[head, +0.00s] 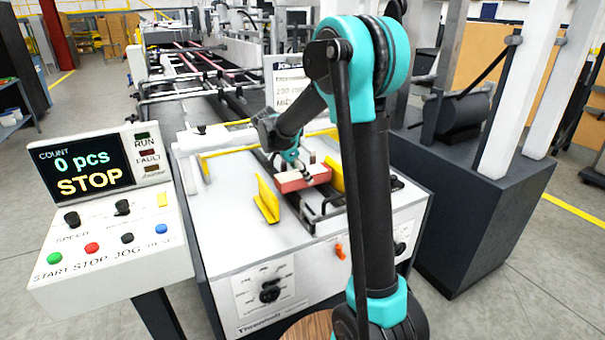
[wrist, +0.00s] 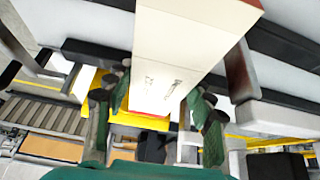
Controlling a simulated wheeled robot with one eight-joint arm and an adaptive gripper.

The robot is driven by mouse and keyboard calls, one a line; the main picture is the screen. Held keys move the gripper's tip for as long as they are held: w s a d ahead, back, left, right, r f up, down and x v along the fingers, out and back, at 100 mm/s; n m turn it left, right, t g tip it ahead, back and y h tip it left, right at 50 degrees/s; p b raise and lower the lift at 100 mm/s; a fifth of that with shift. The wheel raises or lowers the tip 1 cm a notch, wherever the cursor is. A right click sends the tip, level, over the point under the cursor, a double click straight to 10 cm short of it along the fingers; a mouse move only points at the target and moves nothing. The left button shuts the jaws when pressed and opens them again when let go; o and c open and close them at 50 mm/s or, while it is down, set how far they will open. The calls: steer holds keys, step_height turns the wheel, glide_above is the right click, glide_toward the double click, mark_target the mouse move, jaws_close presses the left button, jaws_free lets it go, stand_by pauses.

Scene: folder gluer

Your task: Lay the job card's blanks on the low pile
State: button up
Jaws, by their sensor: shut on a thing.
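My gripper (head: 302,168) is shut on a bundle of blanks (head: 303,180), a flat block with a pinkish-red face, between two yellow guides at the machine's feed end. In the wrist view the same bundle (wrist: 190,38) is a pale block with a red edge, and my gripper's fingers (wrist: 160,95) stand on either side of it. The job card (head: 288,85) stands behind the arm and is partly hidden; I read only parts such as "230" and "MID". I cannot make out a low pile or whether the bundle touches anything beneath it.
Yellow guides (head: 266,199) stand close beside the bundle on the pale machine table (head: 235,245). Dark rails run back along the machine. A control panel (head: 105,215) at the left shows "0 pcs" and "STOP". A dark cabinet (head: 470,205) stands at the right.

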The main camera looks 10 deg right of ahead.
steer(key=shift+f, duration=0.15)
steer(key=o, duration=1.6)
